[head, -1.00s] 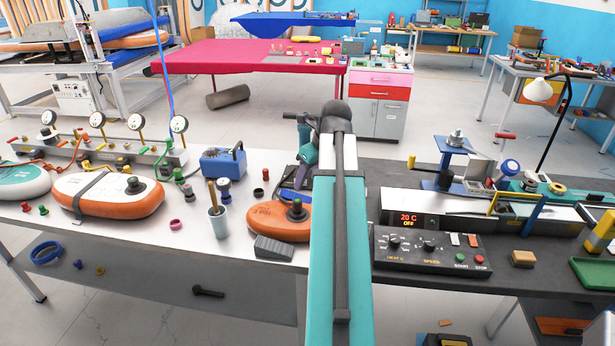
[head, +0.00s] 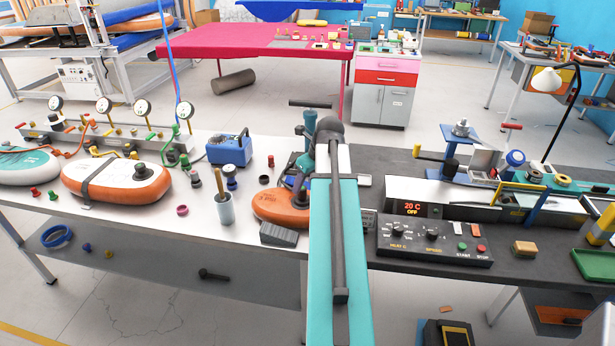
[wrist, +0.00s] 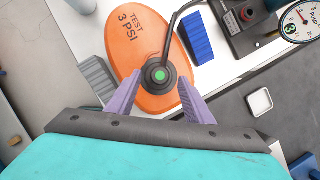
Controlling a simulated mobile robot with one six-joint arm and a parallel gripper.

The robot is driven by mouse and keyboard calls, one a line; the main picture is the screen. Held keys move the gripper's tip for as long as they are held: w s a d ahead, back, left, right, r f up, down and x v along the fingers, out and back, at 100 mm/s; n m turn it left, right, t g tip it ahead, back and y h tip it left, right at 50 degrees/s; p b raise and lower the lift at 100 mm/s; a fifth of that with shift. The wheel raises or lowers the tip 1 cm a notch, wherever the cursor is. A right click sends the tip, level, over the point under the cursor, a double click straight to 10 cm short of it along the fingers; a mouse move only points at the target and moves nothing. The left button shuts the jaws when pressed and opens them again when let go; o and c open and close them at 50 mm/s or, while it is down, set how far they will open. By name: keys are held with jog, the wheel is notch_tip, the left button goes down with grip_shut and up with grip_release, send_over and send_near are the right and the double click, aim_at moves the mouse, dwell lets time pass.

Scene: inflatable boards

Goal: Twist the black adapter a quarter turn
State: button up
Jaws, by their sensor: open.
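The black adapter (wrist: 158,75) with a green centre sits on the orange board (wrist: 137,50) marked TEST 3 PSI. A thin black bar or hose (wrist: 174,30) runs from the adapter up and right in the wrist view. My gripper (wrist: 159,70) is open, its two purple fingers on the left and right of the adapter in the picture. I cannot tell whether they touch it. In the head view, the orange board (head: 272,204) lies on the white bench, partly behind my teal arm. My gripper is not clearly visible there.
A grey wedge (head: 279,234) lies in front of the orange board. A blue wedge (wrist: 197,38) and a gauge (wrist: 300,20) are close by on the right in the wrist view. A grey cup (head: 225,209) stands left of the board. A control panel (head: 433,241) is to the right.

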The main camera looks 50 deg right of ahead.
aim_at(303, 188)
jog(key=shift+p+x, duration=0.35)
jog(key=shift+x, duration=1.75)
jog(key=c, duration=1.1)
jog(key=shift+o, duration=0.8)
jog(key=shift+c, duration=0.7)
